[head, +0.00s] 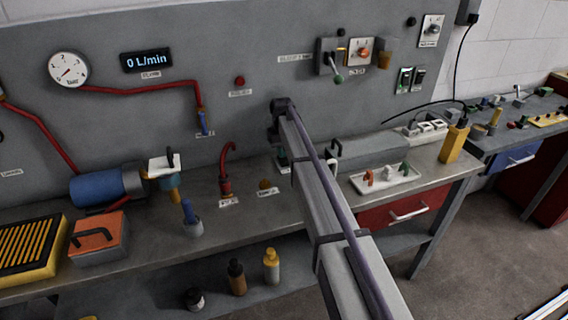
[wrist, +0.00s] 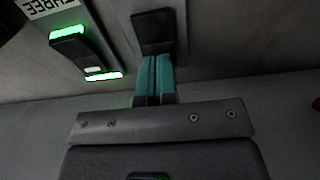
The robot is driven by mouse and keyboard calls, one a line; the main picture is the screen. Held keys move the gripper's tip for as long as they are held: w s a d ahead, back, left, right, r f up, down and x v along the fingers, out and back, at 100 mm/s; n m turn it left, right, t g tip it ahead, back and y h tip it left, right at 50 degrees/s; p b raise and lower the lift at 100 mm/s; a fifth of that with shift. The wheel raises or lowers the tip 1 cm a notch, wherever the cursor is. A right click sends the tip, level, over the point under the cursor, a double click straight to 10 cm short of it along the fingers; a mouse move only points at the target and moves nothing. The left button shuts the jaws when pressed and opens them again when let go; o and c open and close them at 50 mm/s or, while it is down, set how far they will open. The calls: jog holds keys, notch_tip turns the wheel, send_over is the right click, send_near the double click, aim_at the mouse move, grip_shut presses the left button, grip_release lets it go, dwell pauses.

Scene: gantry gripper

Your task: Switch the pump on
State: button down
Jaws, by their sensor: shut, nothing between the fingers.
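The pump (head: 98,187), with a blue cylindrical body, sits on the bench at the left in the head view. The flow display (head: 146,61) above it reads 0 L/min. In the wrist view my gripper (wrist: 156,58) has its teal fingers together and empty. Its tips are at the lower end of a black switch (wrist: 152,32) on a grey plate; I cannot tell whether they touch it. Beside it is another black switch (wrist: 75,46) with green lights, under an upside-down label reading THREE. In the head view my arm hides the gripper's fingers and most of that area.
A lever (head: 337,78) and an orange dial plate (head: 360,51) are on the panel right of my arm. A white tray (head: 408,183) with small parts lies on the bench. A round gauge (head: 68,69) hangs upper left.

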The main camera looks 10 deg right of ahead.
jog(key=shift+f, duration=0.3)
jog(key=shift+r, duration=0.1)
notch_tip(320, 180, up, 7)
jog(key=p, duration=0.7)
jog(key=s+m, duration=0.1)
jog(key=s, duration=3.9)
jog(key=shift+m, duration=0.4)
